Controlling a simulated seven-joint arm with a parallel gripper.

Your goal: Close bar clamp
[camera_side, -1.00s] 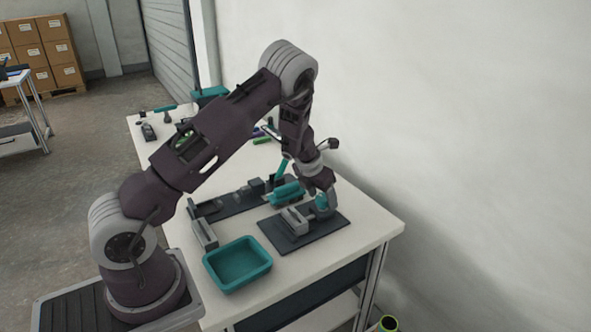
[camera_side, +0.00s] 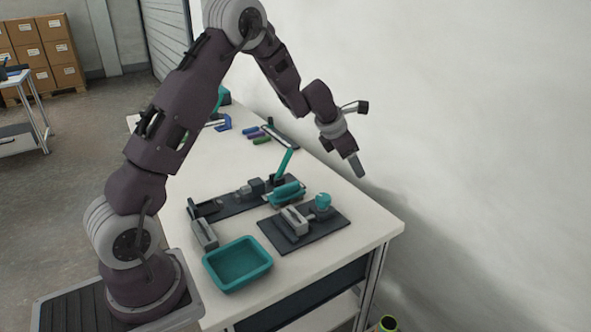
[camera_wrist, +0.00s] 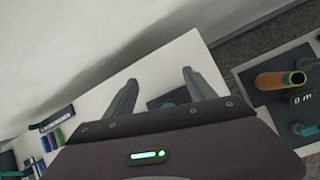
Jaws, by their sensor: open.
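In the side view, a long dark base (camera_side: 232,208) on the bench carries grey blocks and an upright teal lever (camera_side: 284,163). Closer to the right edge, a dark plate (camera_side: 290,243) carries a grey block (camera_side: 295,218) and a round teal knob (camera_side: 323,200). I cannot tell for certain which of these is the bar clamp. My gripper (camera_side: 359,172) is in the air above and to the right of both, touching nothing. In the wrist view, my gripper (camera_wrist: 160,90) has its two fingers wide apart with nothing held; a teal and dark piece shows partly beyond them.
A teal tray (camera_side: 237,264) stands at the front of the white bench. Coloured sticks (camera_side: 257,135) and a blue tool (camera_side: 220,123) lie farther back. A white wall (camera_side: 480,120) rises behind the bench. The bench's right corner is clear.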

